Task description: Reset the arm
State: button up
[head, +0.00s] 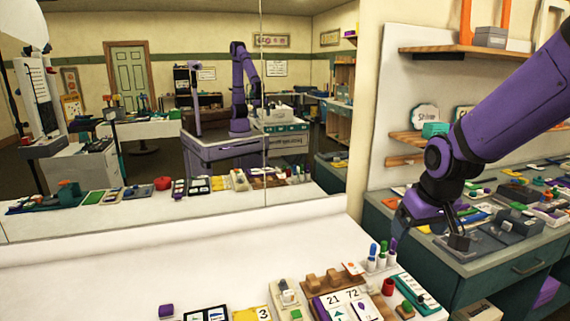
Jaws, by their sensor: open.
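My purple arm reaches in from the upper right in the head view. My gripper (432,228) points down at the right, its dark fingers apart and nothing seen between them. It hangs in front of the green counter, to the right of the white table's small props. How high it is above the counter is hard to tell. The wall mirror (225,120) at the left shows a purple arm standing upright on a grey base.
The white table (120,270) has open room at its left. Near its front right are a number board (345,305), a yellow card (252,314), a purple block (166,311), a red cup (388,286) and upright markers (382,255). Wall shelves (460,50) and a cluttered green counter (500,262) stand at the right.

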jog(key=s+d+r+m+t, duration=0.1)
jog(key=s+r, duration=0.5)
jog(key=s, duration=0.4)
jog(key=s+d+r+m+t, duration=0.1)
jog(key=s+d+r, duration=0.1)
jog(key=s+r, duration=0.5)
jog(key=s, duration=0.3)
jog(key=shift+s, duration=0.15)
